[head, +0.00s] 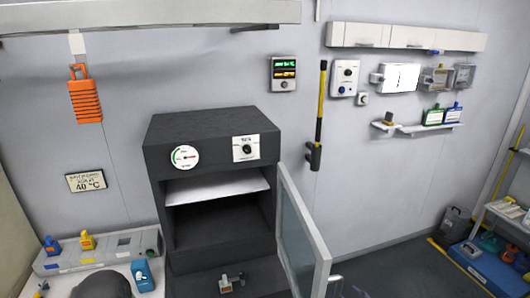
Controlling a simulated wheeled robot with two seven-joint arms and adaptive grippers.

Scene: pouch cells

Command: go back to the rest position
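Neither of my grippers can be made out in the head view. A dark rounded shape (102,286) shows at the bottom left edge, and I cannot tell what it is. The dark grey oven (160,200) stands in the middle with a round gauge (185,157) and a knob panel (246,148) on its front. Its glass door (303,240) stands open to the right. A pale shelf (215,187) shows inside, with nothing visible on it. A small metal latch-like part (232,282) is low on the oven's front.
A grey bench unit (75,262) with yellow, blue and other small items stands left of the oven. The open door juts out into the room. A blue pallet (490,268) and a shelf rack (508,215) stand at the right. Floor (400,270) is clear between.

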